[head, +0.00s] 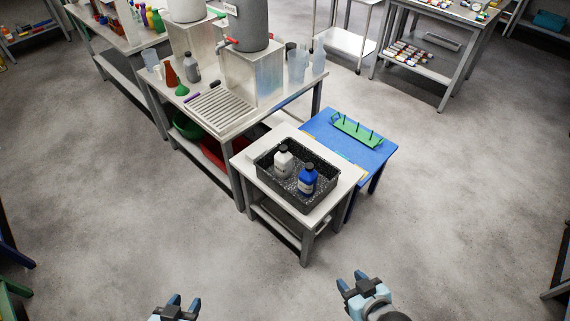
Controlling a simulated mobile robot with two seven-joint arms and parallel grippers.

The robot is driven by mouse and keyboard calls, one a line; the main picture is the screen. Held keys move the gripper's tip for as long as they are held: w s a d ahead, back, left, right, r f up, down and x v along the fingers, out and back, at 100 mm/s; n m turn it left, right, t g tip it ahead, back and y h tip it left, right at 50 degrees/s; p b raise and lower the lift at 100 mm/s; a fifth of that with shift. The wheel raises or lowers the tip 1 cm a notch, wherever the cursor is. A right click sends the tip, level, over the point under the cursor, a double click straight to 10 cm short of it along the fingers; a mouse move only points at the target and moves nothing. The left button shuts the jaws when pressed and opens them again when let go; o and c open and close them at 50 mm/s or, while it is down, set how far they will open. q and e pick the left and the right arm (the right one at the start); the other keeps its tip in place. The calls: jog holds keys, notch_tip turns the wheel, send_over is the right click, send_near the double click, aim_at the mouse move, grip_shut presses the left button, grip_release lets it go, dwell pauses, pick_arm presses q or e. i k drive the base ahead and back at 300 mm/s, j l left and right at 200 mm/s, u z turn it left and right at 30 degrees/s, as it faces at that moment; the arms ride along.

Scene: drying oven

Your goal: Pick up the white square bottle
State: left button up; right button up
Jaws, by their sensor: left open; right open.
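A white bottle (283,160) with a dark cap stands upright in a black speckled tray (295,204). A blue bottle (307,181) with a dark cap stands in the same tray, to its right and nearer to me. The tray rests on a small white-topped table (257,181). My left gripper (183,303) is open and empty at the bottom edge, well short of the table. My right gripper (351,280) is open and empty at the bottom, also apart from the table.
A blue-topped table (375,159) with a green rack (356,131) adjoins the small table on the right. A metal bench (232,128) with containers and a drain grate stands behind it on the left. The floor (140,240) between me and the small table is clear.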

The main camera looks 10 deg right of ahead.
aim_at(283, 159)
jog(key=i+j+z, duration=0.2)
jog(key=z, duration=0.45)
jog(key=i+j+z, duration=0.15)
jog(key=j, duration=0.2)
jog(key=i+j+z, duration=0.15)
jog(key=j, duration=0.15)
jog(key=i+j+z, duration=0.15)
jog(key=j, duration=0.2)
jog(key=i+j, duration=0.1)
jog(key=j, duration=0.3)
jog(key=i+j, duration=0.1)
jog(key=j, duration=0.3)
jog(key=i+j, duration=0.1)
jog(key=j, duration=0.3)
jog(key=i+j+z, duration=0.1)
jog(key=j, duration=0.35)
